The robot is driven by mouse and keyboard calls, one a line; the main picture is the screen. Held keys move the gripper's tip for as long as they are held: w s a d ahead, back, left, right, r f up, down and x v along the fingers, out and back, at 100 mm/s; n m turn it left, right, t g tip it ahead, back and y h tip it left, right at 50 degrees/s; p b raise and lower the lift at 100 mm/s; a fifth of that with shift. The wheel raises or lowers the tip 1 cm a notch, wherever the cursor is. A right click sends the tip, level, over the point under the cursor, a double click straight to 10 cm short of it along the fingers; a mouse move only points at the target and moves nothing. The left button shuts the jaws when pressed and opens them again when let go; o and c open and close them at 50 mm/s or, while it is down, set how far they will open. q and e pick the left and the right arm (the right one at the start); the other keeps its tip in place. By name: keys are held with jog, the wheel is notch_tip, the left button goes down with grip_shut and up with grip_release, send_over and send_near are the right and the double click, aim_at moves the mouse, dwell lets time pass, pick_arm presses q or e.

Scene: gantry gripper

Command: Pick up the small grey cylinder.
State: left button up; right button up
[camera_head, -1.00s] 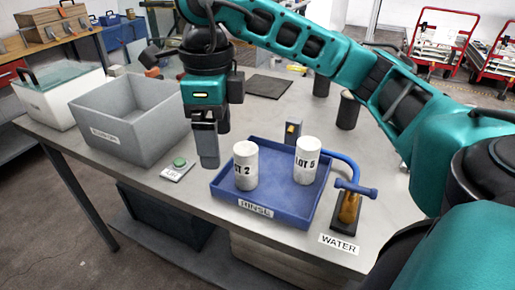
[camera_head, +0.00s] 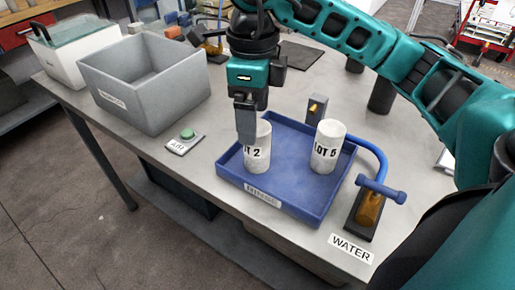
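Two pale grey-white cylinders stand upright in a blue tray (camera_head: 290,198) labelled RINSE. The left one, marked LOT 2 (camera_head: 259,155), is partly hidden behind my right gripper (camera_head: 246,140). The right one, marked LOT 5 or 6 (camera_head: 327,148), is in full view. My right gripper points down, its fingers overlapping the upper left of the LOT 2 cylinder in the picture. I cannot tell whether they touch it. The fingers show edge-on, so their opening is hidden. My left gripper is not in view.
A grey open bin (camera_head: 150,100) and a white lidded box (camera_head: 70,45) stand to the left. A green button (camera_head: 187,134) sits before the bin. A blue-handled tap (camera_head: 370,205) with a WATER label stands right of the tray. A dark cylinder (camera_head: 381,95) stands behind.

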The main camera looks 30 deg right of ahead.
aim_at(257, 147)
jog(key=f, duration=0.7)
jog(key=shift+d+f, duration=0.1)
jog(key=shift+d, duration=0.15)
jog(key=shift+s, duration=0.1)
jog(key=shift+c, duration=0.3)
jog(key=c, duration=1.3)
jog(key=shift+c, duration=0.7)
